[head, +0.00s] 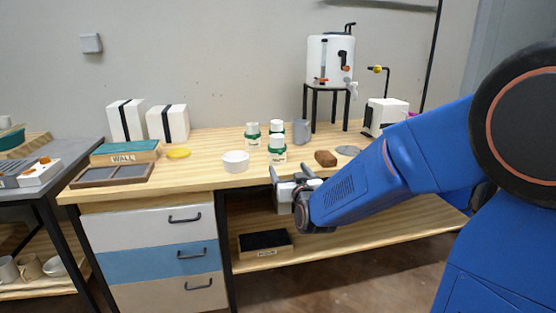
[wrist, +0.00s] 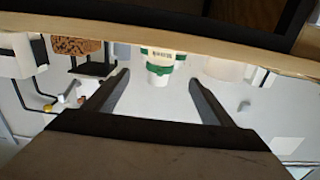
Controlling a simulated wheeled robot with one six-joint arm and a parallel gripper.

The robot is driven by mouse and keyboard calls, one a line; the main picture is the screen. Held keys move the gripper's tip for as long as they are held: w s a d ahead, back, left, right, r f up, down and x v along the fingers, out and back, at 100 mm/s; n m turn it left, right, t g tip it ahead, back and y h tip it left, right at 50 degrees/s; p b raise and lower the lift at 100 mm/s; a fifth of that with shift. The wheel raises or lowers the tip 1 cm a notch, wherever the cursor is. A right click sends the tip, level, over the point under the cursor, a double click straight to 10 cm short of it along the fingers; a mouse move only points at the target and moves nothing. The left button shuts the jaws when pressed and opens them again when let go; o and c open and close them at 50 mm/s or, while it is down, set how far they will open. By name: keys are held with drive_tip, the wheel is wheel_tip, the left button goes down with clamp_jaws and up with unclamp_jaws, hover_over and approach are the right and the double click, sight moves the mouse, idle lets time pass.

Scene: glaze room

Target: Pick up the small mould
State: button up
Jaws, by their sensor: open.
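Two white blocks with black straps look like moulds. The larger one (head: 127,121) stands at the back left of the wooden table, and the smaller one (head: 168,123) is to its right. A low round white piece (head: 236,162) sits near the table's front edge; I cannot tell whether it is also a mould. It shows pale in the wrist view (wrist: 228,68). My gripper (head: 289,171) is open and empty at the table's front edge, right of the round piece and well away from the strapped blocks. In the wrist view its fingers (wrist: 158,82) are spread with nothing between them.
White bottles with green bands (head: 277,150) stand ahead of my gripper. A brown block (head: 325,158), grey pitcher (head: 300,127) and white dispenser on a stand (head: 331,60) are to the right. A green-topped box (head: 124,153) and yellow disc (head: 178,153) are left. Drawers hang below.

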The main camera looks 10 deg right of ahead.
sight(277, 151)
drive_tip(key=w, duration=1)
drive_tip(key=shift+w+a, duration=0.1)
drive_tip(key=shift+w, duration=3.15)
drive_tip(key=shift+r, duration=0.1)
drive_tip(key=c, duration=1.2)
